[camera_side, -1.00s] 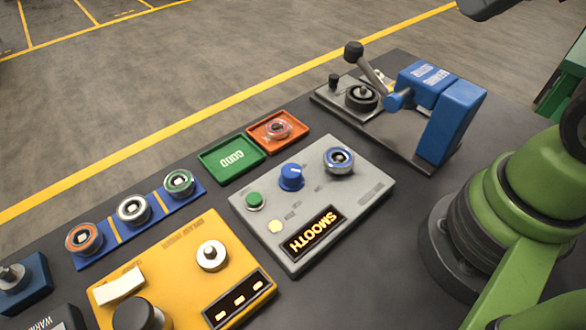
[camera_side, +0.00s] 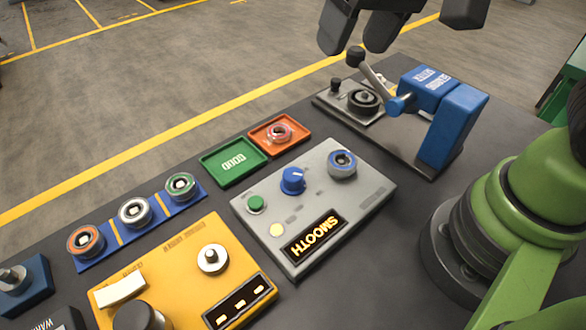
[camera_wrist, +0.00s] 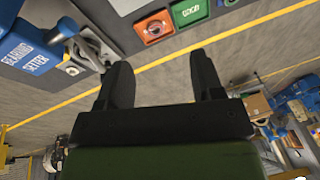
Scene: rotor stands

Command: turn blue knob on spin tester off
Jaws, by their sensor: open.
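The spin tester (camera_side: 330,235) is a grey box in the middle of the bench in the side view. Its blue knob (camera_side: 292,180) stands upright on the top face, with a white pointer mark. A green button (camera_side: 256,204) is left of the knob, and a rotor (camera_side: 342,163) with a blue ring sits to its right. The tester's display (camera_side: 314,235) reads "SMOOTH".
A blue bearing setter (camera_side: 435,115) with a lever stands at the right. A green "GOOD" tray (camera_side: 232,162) and an orange tray (camera_side: 279,134) holding a rotor lie behind the tester. A yellow box (camera_side: 180,270) and a blue rotor rack (camera_side: 108,231) are at left.

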